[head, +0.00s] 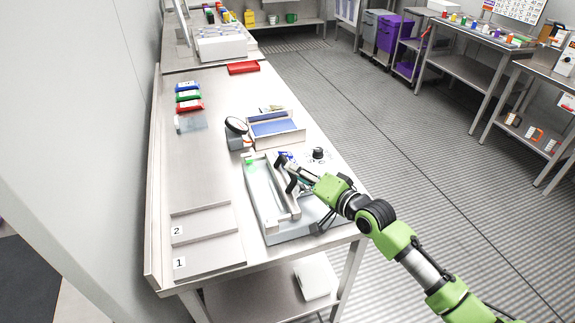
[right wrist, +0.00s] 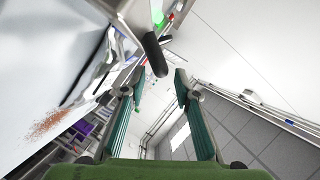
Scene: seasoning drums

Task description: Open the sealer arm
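The sealer (head: 255,198) is a pale, long device lying lengthwise near the front edge of the table, with a small green light (head: 249,162) at its far end. My right gripper (head: 287,177) reaches over its right side from the right. In the right wrist view its two teal fingers (right wrist: 154,88) stand apart with nothing between them. A black handle-like bar (right wrist: 154,55) shows just beyond the fingertips, roughly in line with the gap, with a green light (right wrist: 168,14) above it. Whether the bar touches a fingertip I cannot tell. My left gripper is out of view.
A box with blue contents (head: 275,130) and a dark round-headed device (head: 237,128) stand just behind the sealer. Steps marked 1 and 2 (head: 205,240) lie to its left. The aisle to the right is clear.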

